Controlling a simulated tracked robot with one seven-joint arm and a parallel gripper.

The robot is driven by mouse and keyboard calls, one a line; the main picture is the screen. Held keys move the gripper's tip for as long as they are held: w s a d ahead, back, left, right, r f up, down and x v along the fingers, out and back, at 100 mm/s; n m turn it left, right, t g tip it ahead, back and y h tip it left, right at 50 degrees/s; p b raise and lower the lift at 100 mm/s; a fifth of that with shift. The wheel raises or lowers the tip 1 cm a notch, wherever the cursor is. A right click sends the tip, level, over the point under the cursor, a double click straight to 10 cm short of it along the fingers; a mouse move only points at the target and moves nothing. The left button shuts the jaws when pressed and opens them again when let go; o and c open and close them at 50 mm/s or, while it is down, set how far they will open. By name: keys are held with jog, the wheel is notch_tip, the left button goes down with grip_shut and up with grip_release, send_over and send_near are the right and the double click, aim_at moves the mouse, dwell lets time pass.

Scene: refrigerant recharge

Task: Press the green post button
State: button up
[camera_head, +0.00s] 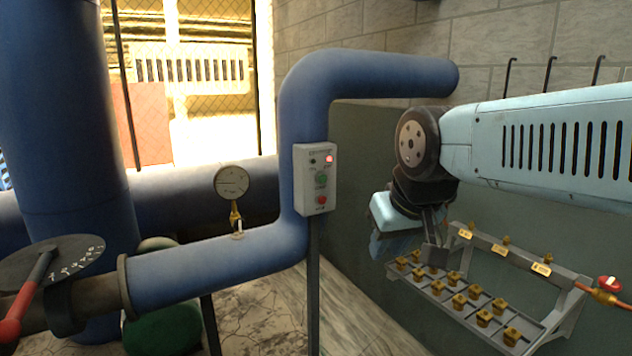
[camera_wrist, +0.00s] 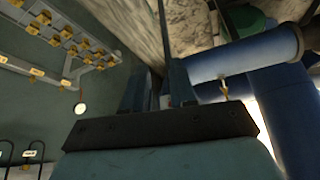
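The green button (camera_head: 321,179) sits in the middle of a small grey control box (camera_head: 301,182). The box is on a thin dark post (camera_head: 313,285) in front of the blue pipe. A lit red lamp (camera_head: 329,159) is above the green button and a red button (camera_head: 321,200) is below it. My gripper (camera_head: 388,247) is to the right of the box and lower, apart from it, pointing down. In the wrist view, my gripper's two fingers (camera_wrist: 158,90) stand a narrow gap apart with nothing seen held. The box face is not seen in the wrist view.
A thick blue pipe (camera_head: 300,115) bends behind the box. A pressure gauge (camera_head: 232,182) and a dial with a red lever (camera_head: 40,278) are to the left. A rack with brass fittings (camera_head: 470,300) stands low at right, close beneath my arm.

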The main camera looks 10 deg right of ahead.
grip_shut()
dwell(1.1)
